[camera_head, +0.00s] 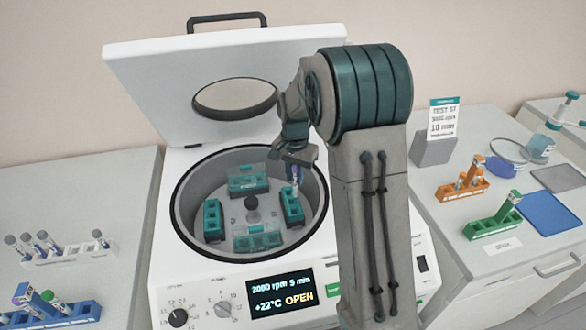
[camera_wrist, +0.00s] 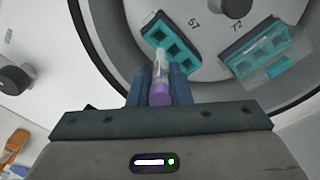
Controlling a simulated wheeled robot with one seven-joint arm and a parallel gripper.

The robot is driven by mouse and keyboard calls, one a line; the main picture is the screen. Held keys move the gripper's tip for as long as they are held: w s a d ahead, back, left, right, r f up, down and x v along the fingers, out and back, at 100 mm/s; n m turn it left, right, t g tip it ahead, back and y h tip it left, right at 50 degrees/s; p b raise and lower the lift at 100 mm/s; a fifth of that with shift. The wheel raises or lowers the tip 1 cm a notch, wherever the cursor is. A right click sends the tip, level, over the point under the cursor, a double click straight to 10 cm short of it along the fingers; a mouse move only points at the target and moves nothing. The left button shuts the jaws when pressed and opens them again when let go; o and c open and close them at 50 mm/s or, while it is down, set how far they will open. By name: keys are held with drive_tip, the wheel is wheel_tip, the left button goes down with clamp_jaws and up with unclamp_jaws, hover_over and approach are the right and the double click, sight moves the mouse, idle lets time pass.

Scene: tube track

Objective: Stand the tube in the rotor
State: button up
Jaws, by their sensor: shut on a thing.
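My gripper (camera_head: 293,165) is over the right side of the open centrifuge's rotor (camera_head: 229,210). In the wrist view my gripper (camera_wrist: 161,88) is shut on a tube (camera_wrist: 160,77) with a purple cap and a clear body. The tube's far end points at a teal bucket (camera_wrist: 170,45) with square holes; I cannot tell whether it is inside a hole. In the head view the tube (camera_head: 295,172) shows just above the right teal bucket (camera_head: 292,206). The rotor carries several teal buckets around a dark hub.
The centrifuge lid (camera_head: 236,95) stands open behind the bowl, and the bowl wall rings the rotor. A white rack (camera_head: 70,255) and a blue rack (camera_head: 62,314) with tubes stand at the left. Orange (camera_head: 462,190) and green (camera_head: 492,224) racks stand at the right.

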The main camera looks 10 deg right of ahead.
sight(294, 192)
drive_tip(key=shift+s+a+f+b, duration=0.1)
drive_tip(key=shift+s+f+b, duration=0.05)
drive_tip(key=shift+f+b, duration=1.3)
drive_tip(key=shift+f, duration=0.8)
drive_tip(key=shift+f+b, duration=0.5)
drive_tip(key=shift+f, duration=0.05)
drive_tip(key=shift+f, duration=0.4)
drive_tip(key=shift+f+b, duration=0.2)
drive_tip(key=shift+b, duration=0.2)
drive_tip(key=shift+f+b, duration=1)
drive_tip(key=shift+f, duration=0.4)
drive_tip(key=shift+f, duration=0.15)
